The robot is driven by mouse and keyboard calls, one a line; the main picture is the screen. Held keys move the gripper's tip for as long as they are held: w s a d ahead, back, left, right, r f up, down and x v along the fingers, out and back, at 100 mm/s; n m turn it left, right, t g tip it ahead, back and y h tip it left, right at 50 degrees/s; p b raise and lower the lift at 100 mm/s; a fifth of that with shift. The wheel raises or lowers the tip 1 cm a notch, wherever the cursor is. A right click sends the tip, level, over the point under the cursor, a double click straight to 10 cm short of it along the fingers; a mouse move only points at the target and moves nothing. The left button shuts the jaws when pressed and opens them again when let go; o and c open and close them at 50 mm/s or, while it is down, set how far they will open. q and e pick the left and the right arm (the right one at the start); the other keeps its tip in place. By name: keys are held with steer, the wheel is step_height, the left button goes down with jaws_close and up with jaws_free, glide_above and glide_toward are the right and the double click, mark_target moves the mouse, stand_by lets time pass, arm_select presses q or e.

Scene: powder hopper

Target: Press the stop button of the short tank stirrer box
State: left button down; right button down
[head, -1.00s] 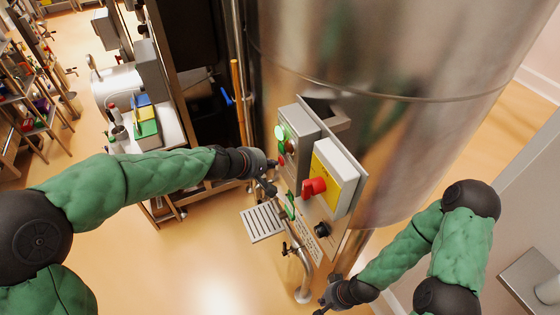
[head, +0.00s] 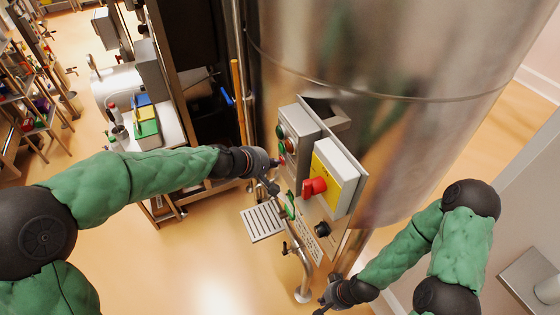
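The grey stirrer box (head: 299,130) is mounted on the tall steel tank. Its front carries a dim green lamp (head: 280,132), a dark red lamp (head: 291,145) and a small red button (head: 282,160) low down. My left gripper (head: 273,174) is at the lower front of this box, with its tip at or very near the red button. Contact cannot be made out, nor whether the fingers are open or shut. My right gripper (head: 328,299) hangs low at the bottom of the view, away from the box, its fingers too small to judge.
A yellow-fronted switch box (head: 335,177) with a red rotary knob (head: 314,187) sits just right of the grey box. Below are a black knob (head: 322,229) and a steel pipe (head: 304,268). A cart with coloured bins (head: 147,129) stands left. The floor is clear in front.

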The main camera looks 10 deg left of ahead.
stand_by(0.4)
arm_select(q)
steer(key=shift+s+a+b, duration=0.3)
steer(key=shift+s+a, duration=0.1)
steer(key=shift+a, duration=0.2)
steer(key=s+a, duration=0.1)
steer(key=a, duration=0.1)
steer(key=s+a+b, duration=0.1)
steer(key=a, duration=0.1)
steer(key=shift+s+b, duration=0.3)
steer(key=shift+s, duration=0.1)
stand_by(0.7)
